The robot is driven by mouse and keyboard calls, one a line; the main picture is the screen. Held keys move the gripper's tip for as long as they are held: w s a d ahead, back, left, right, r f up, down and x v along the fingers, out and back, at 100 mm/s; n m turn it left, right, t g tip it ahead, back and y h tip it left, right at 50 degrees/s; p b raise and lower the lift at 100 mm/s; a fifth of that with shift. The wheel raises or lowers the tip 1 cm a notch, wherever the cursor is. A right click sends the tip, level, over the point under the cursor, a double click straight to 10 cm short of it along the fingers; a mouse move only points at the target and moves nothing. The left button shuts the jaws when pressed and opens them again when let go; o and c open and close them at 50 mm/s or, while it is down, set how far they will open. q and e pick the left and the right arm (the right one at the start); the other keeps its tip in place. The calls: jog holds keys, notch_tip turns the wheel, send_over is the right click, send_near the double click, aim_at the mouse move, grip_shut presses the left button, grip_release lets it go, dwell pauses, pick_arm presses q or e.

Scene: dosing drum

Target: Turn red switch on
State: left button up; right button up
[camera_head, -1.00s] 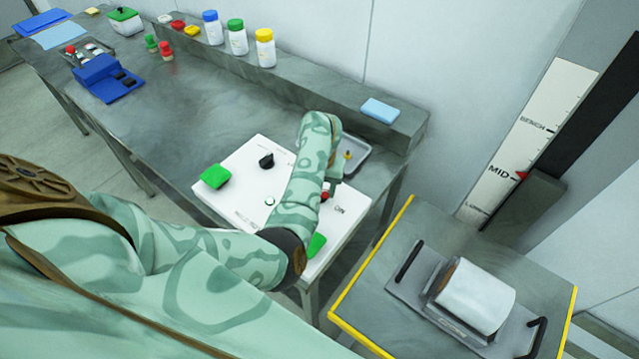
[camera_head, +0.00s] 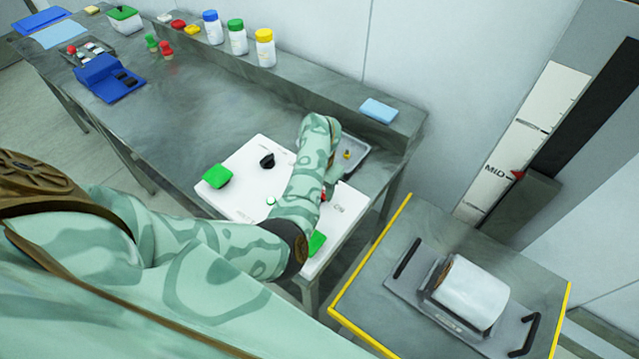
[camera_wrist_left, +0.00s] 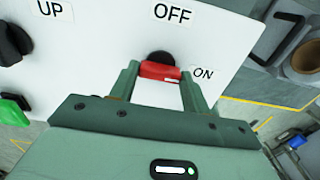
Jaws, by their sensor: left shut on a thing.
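The white panel (camera_head: 245,165) lies on the bench and carries the red switch (camera_head: 323,196), mostly hidden behind my left forearm in the head view. In the left wrist view the red switch (camera_wrist_left: 160,71) is a short red bar in front of a dark round base. The OFF label (camera_wrist_left: 173,14) is above it and the ON label (camera_wrist_left: 204,73) is to its right. My left gripper (camera_wrist_left: 160,73) is shut on the red bar, one finger at each end. I cannot tell the switch's exact setting. My right gripper is not in view.
A black knob (camera_head: 267,160) and a green block (camera_head: 216,176) sit on the panel's left part; another green piece (camera_head: 316,243) is at its near edge. A grey tray (camera_head: 352,160) lies behind the panel. A yellow-edged table with a white drum (camera_head: 470,292) stands at right.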

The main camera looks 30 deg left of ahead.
pick_arm(q)
jog(key=shift+w+r, duration=0.1)
jog(key=o, duration=1)
notch_tip(320, 180, up, 16)
jog(key=p, duration=0.5)
jog(key=shift+r, duration=0.15)
